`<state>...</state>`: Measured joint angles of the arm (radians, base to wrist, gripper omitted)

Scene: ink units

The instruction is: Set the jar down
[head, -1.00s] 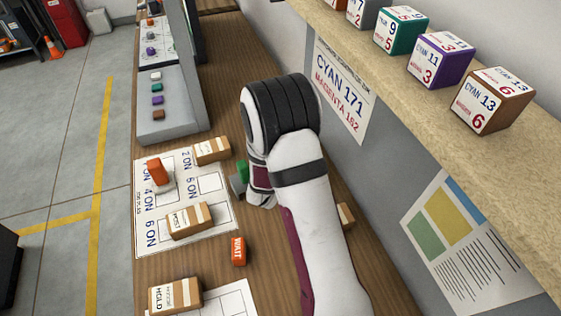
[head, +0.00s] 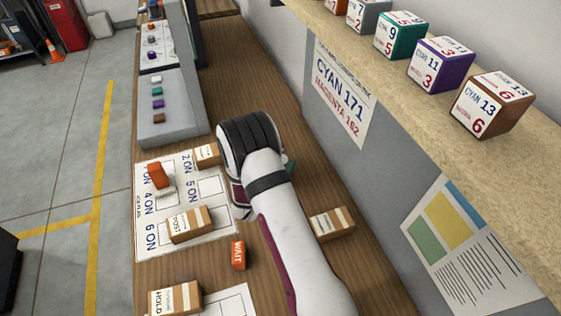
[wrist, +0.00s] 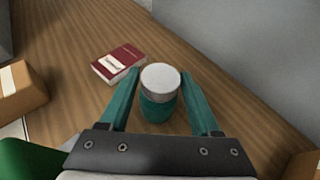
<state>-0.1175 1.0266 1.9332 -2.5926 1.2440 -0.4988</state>
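The jar (wrist: 160,108) has a teal body and a pale grey lid. In the wrist view it is upright between the two teal fingers of my gripper (wrist: 160,88), close against both. My gripper appears shut on it, though slim gaps beside the jar are hard to judge. The jar's base is hidden, so I cannot tell whether it touches the bench (wrist: 75,85). In the head view my arm hides the jar; only a bit of teal shows at its right side.
A dark red book (wrist: 119,62) lies beyond the left finger. A cardboard box (wrist: 18,90) is at left; another box (head: 332,223) lies right of my arm. The orange WAIT block (head: 238,255) and a printed sheet (head: 217,226) are left of it. The wall bounds the right.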

